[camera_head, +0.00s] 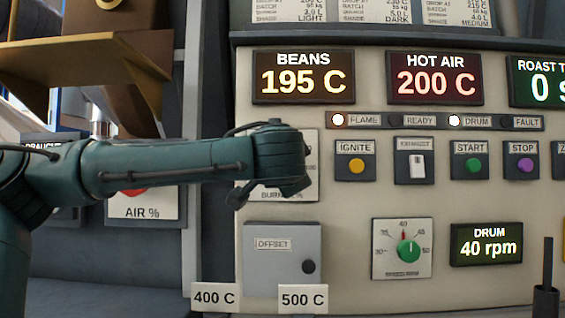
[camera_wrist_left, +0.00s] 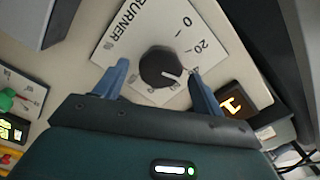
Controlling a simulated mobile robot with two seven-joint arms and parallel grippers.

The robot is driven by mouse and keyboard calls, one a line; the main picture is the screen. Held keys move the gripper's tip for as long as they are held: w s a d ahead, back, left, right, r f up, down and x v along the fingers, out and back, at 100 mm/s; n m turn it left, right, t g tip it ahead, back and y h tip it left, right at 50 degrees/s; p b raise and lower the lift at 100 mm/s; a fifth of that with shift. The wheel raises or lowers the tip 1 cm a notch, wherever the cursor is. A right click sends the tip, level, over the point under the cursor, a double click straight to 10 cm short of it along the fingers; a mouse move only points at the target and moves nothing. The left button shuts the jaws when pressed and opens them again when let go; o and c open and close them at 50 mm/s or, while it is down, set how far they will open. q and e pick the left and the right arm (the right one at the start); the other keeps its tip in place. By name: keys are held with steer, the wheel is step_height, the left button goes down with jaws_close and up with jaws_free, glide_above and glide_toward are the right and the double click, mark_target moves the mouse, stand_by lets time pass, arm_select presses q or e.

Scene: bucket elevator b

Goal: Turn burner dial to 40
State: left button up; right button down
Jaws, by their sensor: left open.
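The burner dial (camera_wrist_left: 163,67) is a round black knob with a white pointer mark on a white plate (camera_wrist_left: 133,38) labelled BURNER, seen in the left wrist view. The pointer faces the lower right of that view, near a number partly hidden by a finger; I cannot read its exact setting. My left gripper (camera_wrist_left: 158,78) is open, its blue fingers on either side of the knob; I cannot tell whether they touch it. In the head view my left arm covers the dial, and only the edge of its plate (camera_head: 313,172) shows. My right gripper is not in view.
An offset box (camera_head: 281,262) sits below my left wrist. To the right are the ignite button (camera_head: 356,165), a covered switch (camera_head: 416,164), and a drum dial (camera_head: 408,251) with a green knob. A displayed hot air reading (camera_head: 435,79) says 200 C.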

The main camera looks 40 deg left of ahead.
arm_select(q)
steer(key=v, duration=1.1)
steer(key=shift+s+d, duration=0.2)
steer(key=shift+s, duration=0.05)
